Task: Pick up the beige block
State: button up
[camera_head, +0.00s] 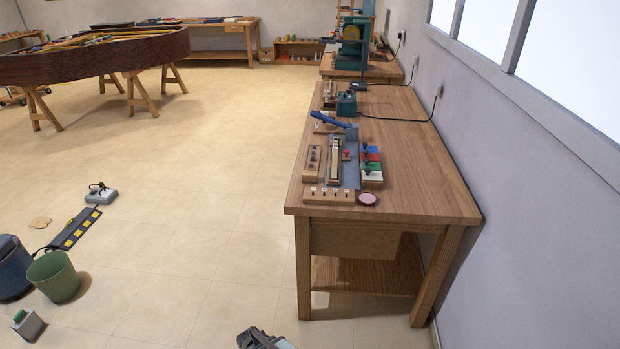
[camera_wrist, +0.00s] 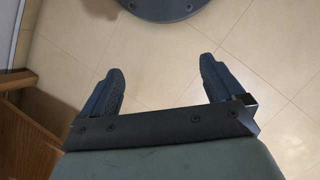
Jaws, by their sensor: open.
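I cannot tell for sure which piece is the beige block. On the workbench (camera_head: 440,190), a pale wooden block with several small pegs (camera_head: 329,195) lies at the near left edge. Another pale wooden block with dark spots (camera_head: 312,163) lies behind it, left of a grey-blue mat. My gripper (camera_wrist: 160,88) is open and empty in the wrist view, its two dark fingers wide apart over bare floor tiles. No block shows between or near the fingers. In the head view a dark part of my arm shows at the bottom edge, well below and in front of the bench.
A blue lever tool (camera_head: 330,119), coloured blocks with dark knobs (camera_head: 371,167) and a round pink tin (camera_head: 367,199) crowd the bench top. The bench's right front is clear. A wall stands close on the right. A green bin (camera_head: 54,276) stands on the floor at left.

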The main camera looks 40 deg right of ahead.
jog(key=w+d+r+m+t+h, duration=0.1)
jog(key=w+d+r+t, duration=0.1)
jog(key=w+d+r, duration=0.65)
jog(key=w+d+r+t+h, duration=0.1)
jog(key=w+d+r, duration=0.25)
jog(key=w, duration=0.95)
jog(key=w+d+r+m+t, duration=0.1)
jog(key=w+d+r+t, duration=0.1)
jog(key=w+d+r, duration=0.6)
jog(key=w+d+r+m+t+h, duration=0.1)
jog(key=w+d+r, duration=0.45)
jog(key=r, duration=0.45)
jog(key=w+d+r+m+t+h, duration=0.1)
jog(key=w+d+r, duration=0.3)
jog(key=w+r, duration=0.4)
jog(key=m+t+y, duration=0.1)
jog(key=m, duration=0.3)
send_near(310, 173)
jog(key=shift+x, duration=4.75)
jog(key=c, duration=1)
